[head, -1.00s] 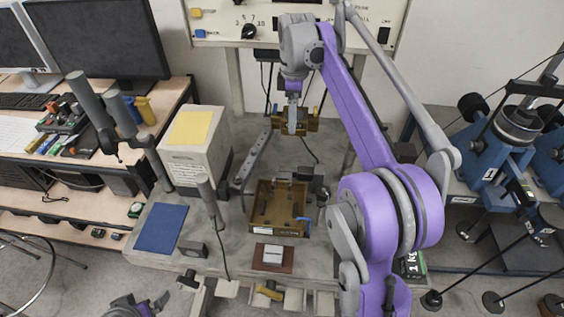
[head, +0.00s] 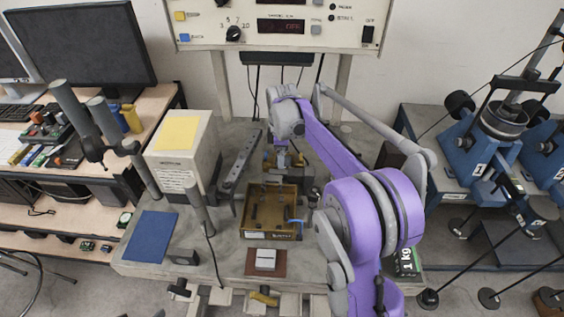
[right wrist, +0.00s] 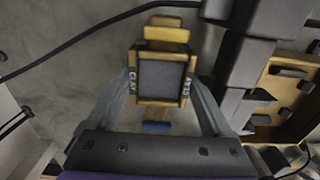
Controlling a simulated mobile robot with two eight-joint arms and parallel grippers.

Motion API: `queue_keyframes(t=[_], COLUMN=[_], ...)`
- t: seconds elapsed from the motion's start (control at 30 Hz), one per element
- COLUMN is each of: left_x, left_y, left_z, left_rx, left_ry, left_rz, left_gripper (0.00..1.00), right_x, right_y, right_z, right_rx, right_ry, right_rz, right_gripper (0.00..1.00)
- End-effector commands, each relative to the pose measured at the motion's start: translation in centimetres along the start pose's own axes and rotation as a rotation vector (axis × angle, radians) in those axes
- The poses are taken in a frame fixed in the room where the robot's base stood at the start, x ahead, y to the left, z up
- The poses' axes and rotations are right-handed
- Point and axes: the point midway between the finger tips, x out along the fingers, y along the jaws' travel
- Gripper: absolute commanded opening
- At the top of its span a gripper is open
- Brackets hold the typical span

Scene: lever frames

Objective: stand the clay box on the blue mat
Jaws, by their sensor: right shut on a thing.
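The clay box (right wrist: 160,82) shows in the right wrist view as a yellow-brown frame with a dark grey face and CLAY lettering at its sides. My right gripper (right wrist: 158,98) is shut on it, one finger on each side. In the head view the gripper (head: 284,160) is behind the brass-coloured tray, with yellowish parts of the box (head: 270,158) showing beside it; the rest is hidden. The blue mat (head: 150,238) lies bare at the bench's front left, well away from the box. Only a small tip of my left gripper (head: 158,314) shows at the bottom edge.
The brass-coloured tray (head: 258,234) stands mid-bench. A brown pad (head: 252,268) with a pale block lies in front of it. A cream box (head: 178,165), a grey bar (head: 240,160) and an upright grey post (head: 201,212) stand between the tray and the mat.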

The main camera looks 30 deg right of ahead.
Motion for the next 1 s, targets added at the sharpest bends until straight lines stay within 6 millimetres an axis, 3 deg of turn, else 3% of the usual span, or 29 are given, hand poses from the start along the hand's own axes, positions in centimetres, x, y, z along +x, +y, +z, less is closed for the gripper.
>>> queue_keyframes(t=[0.87, 0.9, 1.0], left_x=[0.7, 0.7, 0.6], left_y=[0.0, 0.0, 0.0], left_z=[0.9, 0.9, 0.8], left_rx=[0.0, 0.0, 0.0], left_ry=[-0.008, -0.008, -0.008], left_rz=[0.0, 0.0, 0.0], left_gripper=[1.0, 1.0, 1.0], right_x=[2.0, 2.1, 2.1], right_y=[-0.1, -0.1, -0.1], right_z=[0.0, 0.0, 0.0], right_rx=[0.0, 0.0, 0.0], right_ry=[0.0, 0.0, -0.001], right_rz=[-0.003, -0.003, -0.003], right_gripper=[0.0, 0.87, 1.0])
